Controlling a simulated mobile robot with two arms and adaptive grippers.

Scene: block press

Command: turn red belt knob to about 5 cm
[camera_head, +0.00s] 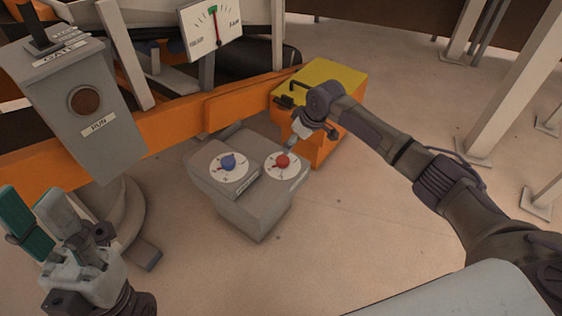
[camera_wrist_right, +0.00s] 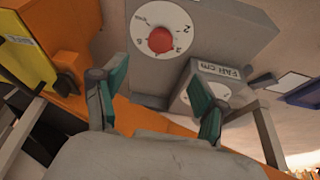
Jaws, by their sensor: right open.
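The red belt knob (camera_head: 282,161) sits on a round white dial (camera_head: 296,171) at the right of a grey control box (camera_head: 262,218). The red knob (camera_wrist_right: 161,40) also shows in the right wrist view, ahead of the fingers and apart from them, on its numbered dial. A blue knob (camera_head: 228,162) on a second dial sits left of it. My right gripper (camera_head: 292,143) is just behind the red knob in the head view. In the wrist view its teal-tipped fingers (camera_wrist_right: 160,100) are spread with nothing between them. My left gripper (camera_head: 52,222) is open and empty at lower left.
A grey box with a brown button (camera_head: 84,101) stands at left. A gauge (camera_head: 211,30) with a red needle is at the top. A yellow-topped orange box (camera_head: 330,76) stands behind my right gripper. Floor right of the control box is clear.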

